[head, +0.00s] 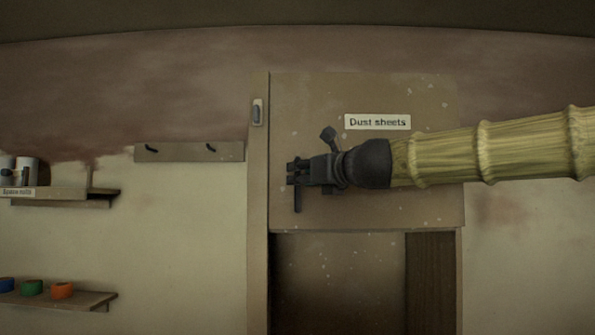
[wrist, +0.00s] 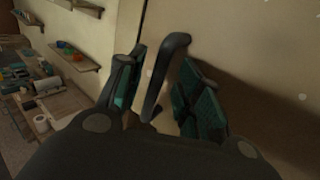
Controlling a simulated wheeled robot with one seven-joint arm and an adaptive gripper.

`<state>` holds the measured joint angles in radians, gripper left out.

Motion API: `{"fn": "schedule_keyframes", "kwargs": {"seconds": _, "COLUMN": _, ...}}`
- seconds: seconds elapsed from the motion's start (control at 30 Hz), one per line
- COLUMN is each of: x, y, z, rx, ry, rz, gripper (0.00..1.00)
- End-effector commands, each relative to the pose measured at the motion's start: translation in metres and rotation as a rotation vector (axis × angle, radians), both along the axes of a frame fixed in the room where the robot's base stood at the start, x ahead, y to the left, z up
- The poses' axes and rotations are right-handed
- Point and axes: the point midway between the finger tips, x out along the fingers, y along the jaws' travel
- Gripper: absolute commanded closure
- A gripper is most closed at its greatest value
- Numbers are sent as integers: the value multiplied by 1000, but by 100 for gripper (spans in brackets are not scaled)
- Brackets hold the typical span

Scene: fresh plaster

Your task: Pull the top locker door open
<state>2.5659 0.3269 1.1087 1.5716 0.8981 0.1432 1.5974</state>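The top locker door (head: 310,100) is a flat brown panel with a "Dust sheets" label (head: 377,122), and it looks closed in the head view. Its dark bar handle (head: 298,200) is near the door's left edge, partly hidden by my gripper (head: 297,172). In the wrist view the handle (wrist: 166,75) stands between the two green-padded fingers of my gripper (wrist: 160,95). The fingers are apart, with a gap visible on each side of the handle. Whether any finger touches it lower down is hidden.
Below the door is a brown recess (head: 340,285) with a darker right side. A hook rail (head: 185,152) and shelves (head: 60,194) with several small items are on the wall to the left. The wrist view shows a cluttered bench (wrist: 45,105) at lower left.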

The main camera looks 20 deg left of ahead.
Motion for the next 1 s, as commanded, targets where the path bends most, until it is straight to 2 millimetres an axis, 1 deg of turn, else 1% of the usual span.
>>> {"fn": "schedule_keyframes", "kwargs": {"seconds": 0.1, "x": 9, "y": 11, "z": 1, "rx": -1, "ry": 1, "rz": 0, "gripper": 65}}
{"fn": "schedule_keyframes", "kwargs": {"seconds": 0.23, "x": 15, "y": 18, "z": 0, "rx": 0, "ry": 1, "rz": 1, "gripper": 65}}
{"fn": "schedule_keyframes", "kwargs": {"seconds": 0.6, "x": 17, "y": 20, "z": 0, "rx": 0, "ry": 0, "rz": 0, "gripper": 65}}
{"fn": "schedule_keyframes", "kwargs": {"seconds": 0.8, "x": 17, "y": 20, "z": 0, "rx": 0, "ry": 0, "rz": 0, "gripper": 100}}
{"fn": "schedule_keyframes", "kwargs": {"seconds": 1.0, "x": 17, "y": 20, "z": 0, "rx": 0, "ry": 0, "rz": 0, "gripper": 100}}
